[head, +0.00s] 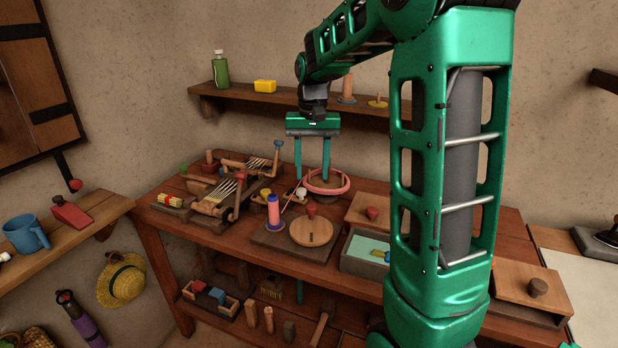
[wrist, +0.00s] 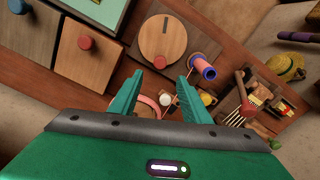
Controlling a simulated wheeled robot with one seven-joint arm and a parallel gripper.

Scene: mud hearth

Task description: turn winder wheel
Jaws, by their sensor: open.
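The winder wheel (head: 312,233) is a flat, round wooden disc with a red knob (head: 311,210) near its rim. It lies on a dark board (head: 268,240) on the bench, beside a pink and blue spool (head: 273,212). In the wrist view the wheel (wrist: 166,30) is beyond the fingertips, with its red knob (wrist: 160,62) on the near rim and the spool (wrist: 203,68) to its right. My gripper (head: 312,178) is open and empty, pointing down above the bench, behind and above the wheel. In the wrist view my gripper (wrist: 160,77) shows its two green fingers apart, nothing between them held.
A pink-rimmed round hoop (head: 341,190) stands under my fingers. A small loom-like wooden frame (head: 215,200) is at the left of the bench. A lidded box with a red knob (head: 365,210) and a grey tray (head: 358,262) are right of the wheel. A shelf (head: 235,92) runs behind.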

